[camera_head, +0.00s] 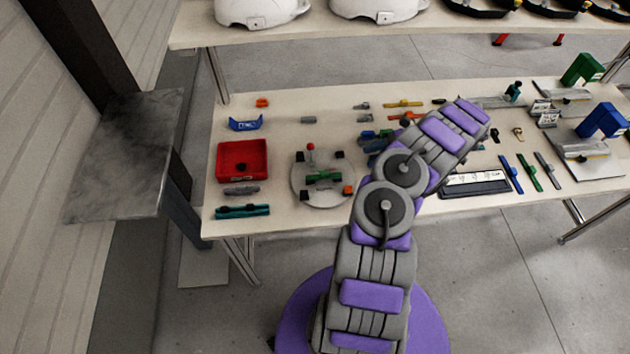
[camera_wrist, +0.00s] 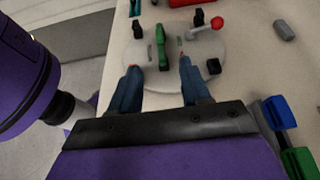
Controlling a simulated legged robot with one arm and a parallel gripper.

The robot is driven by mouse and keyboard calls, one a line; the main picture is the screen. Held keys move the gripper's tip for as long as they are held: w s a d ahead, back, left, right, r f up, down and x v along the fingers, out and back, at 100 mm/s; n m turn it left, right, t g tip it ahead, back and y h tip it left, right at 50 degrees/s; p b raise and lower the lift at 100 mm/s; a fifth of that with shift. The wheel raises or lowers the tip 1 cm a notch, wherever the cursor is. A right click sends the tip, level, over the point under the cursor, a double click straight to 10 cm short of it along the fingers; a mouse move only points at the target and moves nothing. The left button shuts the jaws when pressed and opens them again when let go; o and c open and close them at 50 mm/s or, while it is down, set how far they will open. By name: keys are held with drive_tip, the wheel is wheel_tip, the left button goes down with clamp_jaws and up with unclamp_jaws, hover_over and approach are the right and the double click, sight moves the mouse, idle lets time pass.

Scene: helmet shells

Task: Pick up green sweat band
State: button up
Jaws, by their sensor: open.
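A green piece (camera_head: 323,176) lies across the round grey plate (camera_head: 318,194) on the table. It also shows in the wrist view (camera_wrist: 163,48), ahead of my gripper (camera_wrist: 158,66) and in line with the gap between its fingers. The fingers are apart, empty and over the near edge of the plate. A second green piece (camera_wrist: 301,162) is at the lower right of the wrist view, beside a blue one (camera_wrist: 282,111). A long green strip (camera_head: 529,172) lies at the table's right. I cannot tell by shape which is the sweat band. My gripper is hidden behind my arm in the head view.
Black blocks and a red-knobbed lever (camera_wrist: 208,24) stand around the green piece on the plate. A red tray (camera_head: 243,161) and a teal piece (camera_head: 242,211) lie left of the plate. A grey block (camera_head: 309,120) lies behind it. Small parts crowd the table's middle.

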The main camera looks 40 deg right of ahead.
drive_tip(key=b, duration=0.2)
approach(324, 172)
drive_tip(key=x, duration=0.4)
drive_tip(key=shift+w+f, duration=0.1)
drive_tip(key=shift+f, duration=0.4)
drive_tip(key=shift+w+a+f, duration=0.35)
drive_tip(key=shift+w+a, duration=0.05)
drive_tip(key=b+x, duration=0.1)
drive_tip(key=x, duration=0.3)
drive_tip(key=shift+a+r+b, duration=0.1)
drive_tip(key=shift+a+b, duration=0.25)
drive_tip(key=shift+a, duration=0.15)
drive_tip(key=shift+d, duration=0.1)
drive_tip(key=shift+c, duration=0.3)
drive_tip(key=shift+d, duration=0.15)
drive_tip(key=c, duration=0.4)
clamp_jaws()
